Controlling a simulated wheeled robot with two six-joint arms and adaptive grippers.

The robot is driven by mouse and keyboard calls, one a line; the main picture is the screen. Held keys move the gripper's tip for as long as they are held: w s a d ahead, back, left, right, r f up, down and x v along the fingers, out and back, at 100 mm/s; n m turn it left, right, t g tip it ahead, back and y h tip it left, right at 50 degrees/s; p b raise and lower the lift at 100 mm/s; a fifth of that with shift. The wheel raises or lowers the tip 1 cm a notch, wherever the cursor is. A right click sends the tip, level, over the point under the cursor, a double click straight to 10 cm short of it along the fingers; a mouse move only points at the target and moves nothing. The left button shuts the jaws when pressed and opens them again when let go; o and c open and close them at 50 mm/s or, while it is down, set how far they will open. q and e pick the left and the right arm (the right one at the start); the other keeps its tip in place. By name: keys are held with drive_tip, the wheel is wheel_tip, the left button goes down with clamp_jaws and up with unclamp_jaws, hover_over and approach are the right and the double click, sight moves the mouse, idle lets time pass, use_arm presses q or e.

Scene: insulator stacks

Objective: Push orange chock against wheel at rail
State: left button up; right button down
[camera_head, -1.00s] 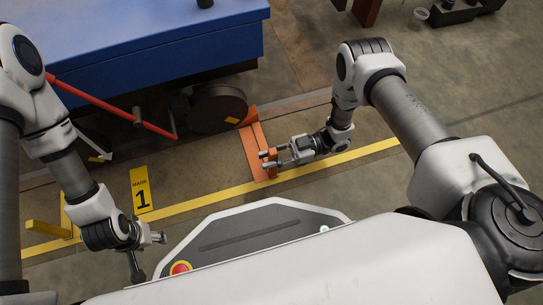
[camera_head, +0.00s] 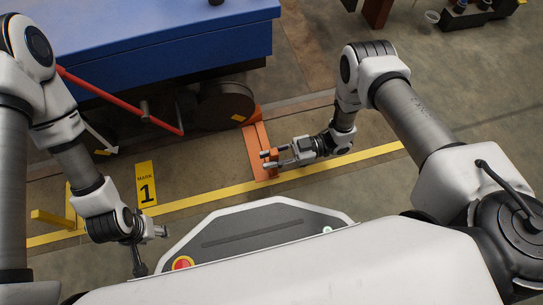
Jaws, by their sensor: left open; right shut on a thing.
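The orange chock (camera_head: 257,143) lies on the floor by the rail, its long body pointing from the yellow line up to the wheel. Its raised far end is beside the dark wheel (camera_head: 226,105) under the blue cart; I cannot tell whether they touch. My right gripper (camera_head: 267,160) is shut on the upright orange part at the chock's near end. My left gripper (camera_head: 162,232) is open and empty, over the floor near the yellow line at the left, well away from the chock.
The blue cart (camera_head: 160,45) fills the upper left, with a red bar (camera_head: 120,98) low along its side. Floor right of the chock is clear.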

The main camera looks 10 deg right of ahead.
drive_tip(key=c, duration=0.9)
unclamp_jaws()
drive_tip(key=shift+r, duration=0.1)
drive_tip(key=shift+c, duration=0.2)
drive_tip(key=d, duration=1.2)
drive_tip(key=r+p, duration=0.4)
drive_tip(key=r, duration=0.1)
drive_tip(key=r+p, duration=0.3)
drive_tip(key=shift+w, duration=0.25)
